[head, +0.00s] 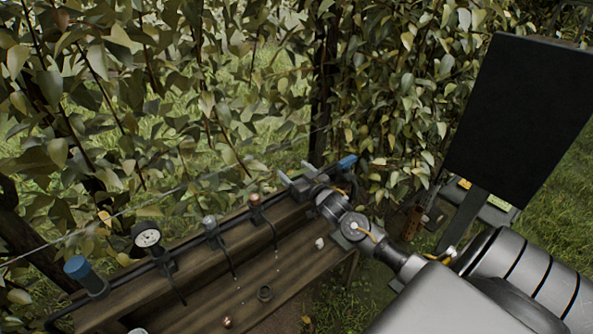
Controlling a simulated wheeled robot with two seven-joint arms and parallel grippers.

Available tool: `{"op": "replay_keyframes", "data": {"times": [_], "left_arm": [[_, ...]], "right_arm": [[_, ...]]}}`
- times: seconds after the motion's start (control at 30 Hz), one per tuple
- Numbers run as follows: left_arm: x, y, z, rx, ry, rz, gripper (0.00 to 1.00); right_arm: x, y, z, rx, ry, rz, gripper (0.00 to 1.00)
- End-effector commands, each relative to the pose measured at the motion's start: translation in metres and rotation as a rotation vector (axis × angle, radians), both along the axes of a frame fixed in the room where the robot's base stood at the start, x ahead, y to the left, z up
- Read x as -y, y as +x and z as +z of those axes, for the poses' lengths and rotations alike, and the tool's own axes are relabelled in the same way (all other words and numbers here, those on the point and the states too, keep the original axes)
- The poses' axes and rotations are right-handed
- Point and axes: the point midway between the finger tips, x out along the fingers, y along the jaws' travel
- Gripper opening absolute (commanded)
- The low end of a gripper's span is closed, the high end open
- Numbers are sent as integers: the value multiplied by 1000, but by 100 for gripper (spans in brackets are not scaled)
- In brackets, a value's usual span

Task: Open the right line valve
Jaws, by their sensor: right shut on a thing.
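The right line valve shows as a blue lever (347,161) at the right end of the black pipe that runs along the wooden bench. My right gripper (301,180) reaches in from the lower right and is shut at this valve, just left of the blue lever end. The gripper hides the valve body and the part between its fingers.
Leafy branches stand close behind the pipe. A dark panel (520,110) stands at the right.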

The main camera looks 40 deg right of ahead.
Motion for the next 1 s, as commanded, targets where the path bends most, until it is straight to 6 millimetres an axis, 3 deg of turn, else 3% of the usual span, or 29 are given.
{"op": "replay_keyframes", "data": {"times": [0.7, 0.73, 0.87, 1.0], "left_arm": [[-5, -9, -3, -6, 5, -1, 42], [-5, -9, -3, -6, 5, -1, 42], [-5, -9, -3, -6, 5, -1, 42], [-5, -9, -2, -6, 5, -1, 42]], "right_arm": [[-2, 0, -1, 0, -1, 82, 50], [-2, 0, -1, 0, -1, 82, 77], [-2, 0, 0, 0, -1, 82, 94], [-2, 0, 0, 1, -1, 81, 95]]}}
